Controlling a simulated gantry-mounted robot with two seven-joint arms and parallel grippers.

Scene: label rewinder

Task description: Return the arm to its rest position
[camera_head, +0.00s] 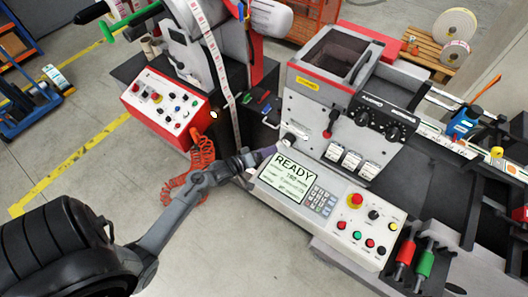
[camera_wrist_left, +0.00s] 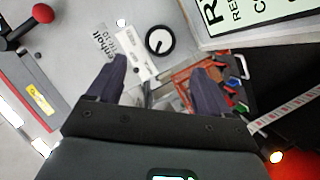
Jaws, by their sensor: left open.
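My left arm (camera_head: 175,215) reaches in from the lower left of the head view. Its gripper (camera_head: 272,153) is at the front of the machine, just above the READY screen (camera_head: 289,176). In the left wrist view the gripper (camera_wrist_left: 157,88) is open, with two dark fingers apart and nothing held between them. A round black-and-white dial (camera_wrist_left: 160,41) on the grey panel shows beyond the fingertips. I cannot tell whether the gripper touches the panel. My right gripper is not in view.
A control panel with buttons (camera_head: 355,215) lies right of the gripper. A red-fronted control box (camera_head: 165,108) stands left, with a coiled red cable (camera_head: 190,170) below. The label strip (camera_head: 212,50) runs down beside the rewinder. Open floor (camera_head: 85,170) lies left of the arm.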

